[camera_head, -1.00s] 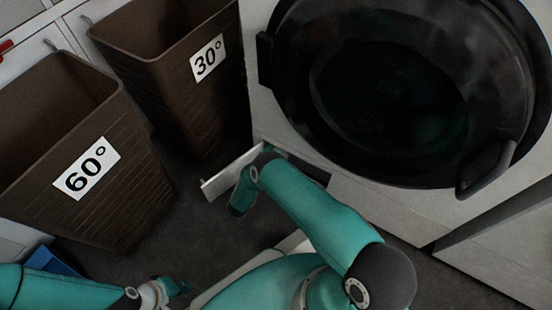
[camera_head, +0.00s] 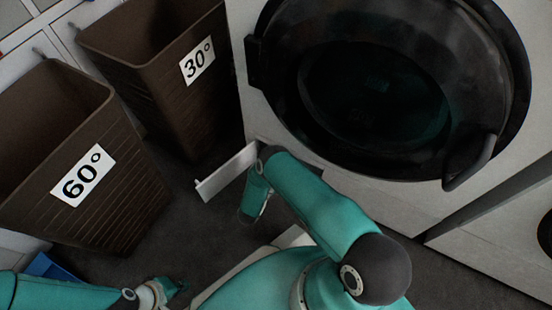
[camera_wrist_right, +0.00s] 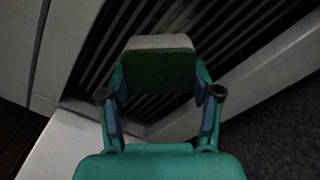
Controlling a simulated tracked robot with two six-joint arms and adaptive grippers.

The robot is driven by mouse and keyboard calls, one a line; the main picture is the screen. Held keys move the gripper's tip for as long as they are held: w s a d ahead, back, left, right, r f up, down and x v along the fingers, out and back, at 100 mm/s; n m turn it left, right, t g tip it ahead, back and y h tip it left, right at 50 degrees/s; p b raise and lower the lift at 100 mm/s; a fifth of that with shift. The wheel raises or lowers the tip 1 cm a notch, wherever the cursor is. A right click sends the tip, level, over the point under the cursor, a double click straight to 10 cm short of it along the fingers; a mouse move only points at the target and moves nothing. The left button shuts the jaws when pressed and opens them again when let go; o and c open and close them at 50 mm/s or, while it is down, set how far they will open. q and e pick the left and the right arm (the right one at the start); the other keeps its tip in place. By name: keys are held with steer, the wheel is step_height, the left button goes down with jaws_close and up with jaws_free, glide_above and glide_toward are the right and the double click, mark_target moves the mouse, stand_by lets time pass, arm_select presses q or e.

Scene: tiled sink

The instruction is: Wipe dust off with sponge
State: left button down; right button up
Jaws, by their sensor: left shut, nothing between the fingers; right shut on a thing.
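In the right wrist view, my right gripper (camera_wrist_right: 160,88) is shut on a sponge (camera_wrist_right: 158,70), dark green with a pale far edge. The sponge is held over a slatted grille (camera_wrist_right: 232,38); whether it touches the slats cannot be told. A faint brownish patch that may be dust (camera_wrist_right: 178,14) shows on the slats beyond the sponge. In the head view, my right arm reaches toward the low opening below the washing machine, and its gripper and sponge are hidden. My left gripper (camera_head: 167,291) is low at the left, shut and empty, away from the machine.
A pale open flap (camera_head: 226,173) stands out beside my right wrist. A washing machine with a dark round door (camera_head: 375,95) is above. Brown bins marked 60° (camera_head: 100,210) and 30° (camera_head: 165,85) stand at the left. Dark floor (camera_head: 190,225) lies between.

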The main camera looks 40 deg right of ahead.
steer(key=shift+s+d+p, duration=0.15)
steer(key=shift+s+d, duration=0.2)
steer(key=shift+s, duration=0.5)
steer(key=shift+s+d+p, duration=0.2)
steer(key=shift+s+d, duration=0.1)
steer(key=shift+s, duration=0.5)
steer(key=shift+s+d+p, duration=0.15)
steer(key=shift+s+d, duration=0.2)
steer(key=shift+s, duration=0.5)
steer(key=shift+w+d, duration=0.1)
steer(key=shift+d, duration=0.05)
steer(key=shift+w+a+b, duration=0.2)
steer(key=shift+w+b, duration=0.2)
steer(key=shift+b, duration=0.15)
steer(key=shift+w+a+b, duration=0.25)
steer(key=shift+w+b, duration=0.1)
steer(key=shift+w, duration=0.2)
steer(key=shift+w+a+b, duration=0.2)
steer(key=shift+w+b, duration=0.15)
steer(key=shift+w, duration=0.15)
steer(key=shift+w+a+b, duration=0.4)
steer(key=shift+w+a, duration=0.1)
steer(key=shift+w, duration=0.4)
steer(key=shift+w+a, duration=0.25)
steer(key=shift+w, duration=0.25)
steer(key=shift+w+a, duration=0.25)
steer(key=shift+w, duration=0.25)
